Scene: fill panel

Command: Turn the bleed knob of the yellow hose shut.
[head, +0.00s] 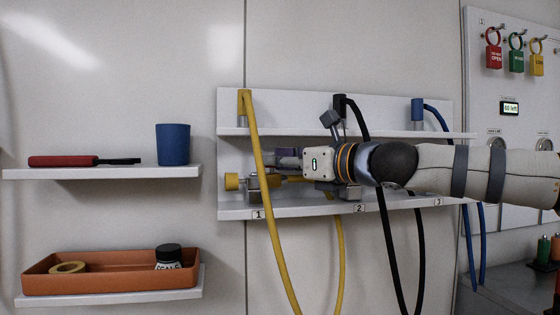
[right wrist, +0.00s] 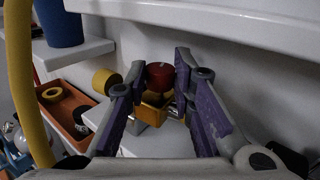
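The yellow hose (head: 262,170) hangs from the upper shelf and passes in front of position 1 on the lower shelf; it also shows at the left of the right wrist view (right wrist: 20,75). A yellow round end piece (head: 232,181) sits beside a grey block there. In the right wrist view a red knob (right wrist: 160,75) stands on a yellow-orange fitting (right wrist: 155,108). My right gripper (right wrist: 159,68) is open, its purple fingers either side of the red knob with small gaps visible; contact cannot be told. The head view hides the knob behind the gripper. My left gripper is out of view.
Black (head: 384,220) and blue (head: 482,240) hoses hang further right. The upper shelf (head: 300,132) lies just above my right gripper. At left are a blue cup (head: 173,144), a red-handled tool (head: 65,161) and an orange tray (head: 120,281).

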